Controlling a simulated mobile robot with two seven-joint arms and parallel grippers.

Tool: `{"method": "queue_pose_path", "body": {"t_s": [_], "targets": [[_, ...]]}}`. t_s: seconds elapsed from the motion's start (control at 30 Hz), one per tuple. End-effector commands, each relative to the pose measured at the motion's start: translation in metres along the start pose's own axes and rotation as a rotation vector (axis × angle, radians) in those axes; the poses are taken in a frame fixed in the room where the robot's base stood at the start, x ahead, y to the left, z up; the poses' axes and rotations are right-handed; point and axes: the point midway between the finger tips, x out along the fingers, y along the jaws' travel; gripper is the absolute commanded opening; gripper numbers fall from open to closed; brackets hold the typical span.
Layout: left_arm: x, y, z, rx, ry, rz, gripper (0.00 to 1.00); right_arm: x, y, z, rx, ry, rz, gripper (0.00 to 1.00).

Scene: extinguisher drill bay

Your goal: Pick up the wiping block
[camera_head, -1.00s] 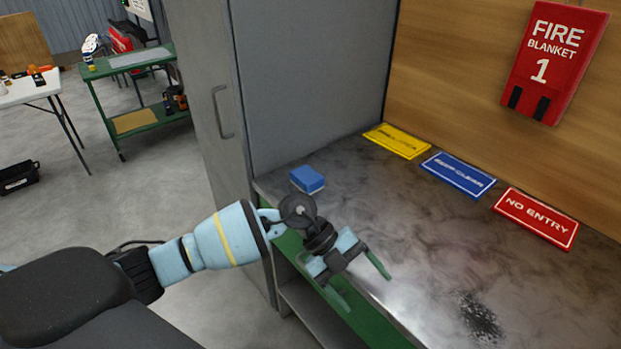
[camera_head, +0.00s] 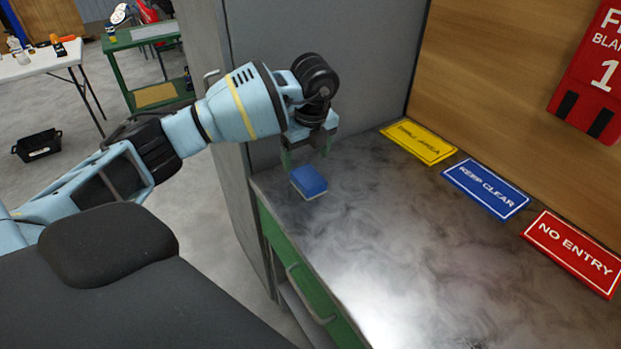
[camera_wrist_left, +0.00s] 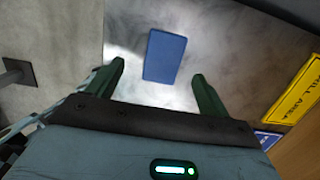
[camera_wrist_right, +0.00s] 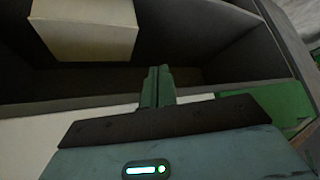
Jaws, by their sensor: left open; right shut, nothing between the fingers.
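The wiping block (camera_head: 309,181) is a small blue block with a pale underside. It lies on the grey worktop near its left front corner, beside the grey cabinet. My left gripper (camera_head: 306,158) is open, just above and behind the block in the head view, its green fingers pointing down. In the left wrist view the block (camera_wrist_left: 165,56) lies ahead of the open fingertips (camera_wrist_left: 158,75), roughly centred between them, with nothing held. My right gripper (camera_wrist_right: 158,75) is shut and empty; it shows only in the right wrist view, in front of an open shelf.
The worktop (camera_head: 400,230) is clear around the block. Yellow (camera_head: 419,142), blue (camera_head: 486,188) and red (camera_head: 573,252) signs lie along its back. A tall grey cabinet (camera_head: 330,80) stands close to the left arm. A pale box (camera_wrist_right: 85,28) sits in the shelf before the right gripper.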

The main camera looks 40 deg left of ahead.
Motion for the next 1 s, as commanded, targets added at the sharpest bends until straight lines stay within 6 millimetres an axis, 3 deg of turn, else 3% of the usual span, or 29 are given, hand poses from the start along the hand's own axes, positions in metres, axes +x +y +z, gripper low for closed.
{"method": "queue_pose_path", "body": {"t_s": [0.13, 0.43, 0.73, 1.0], "targets": [[0.017, 0.000, -0.001, 0.001, 0.003, 0.003, 0.80, 0.000, -0.001, 0.006, 0.001, -0.012, -0.001, 0.00], [0.030, -0.001, -0.003, 0.002, 0.003, 0.001, 0.80, 0.002, 0.001, -0.007, -0.001, 0.015, 0.001, 0.00], [0.070, -0.005, -0.007, 0.002, 0.004, 0.003, 0.80, 0.004, 0.001, -0.013, -0.002, 0.026, 0.001, 0.00], [0.075, -0.005, -0.007, 0.003, 0.002, 0.000, 0.80, 0.004, 0.001, -0.009, -0.002, 0.019, 0.001, 0.00]]}}
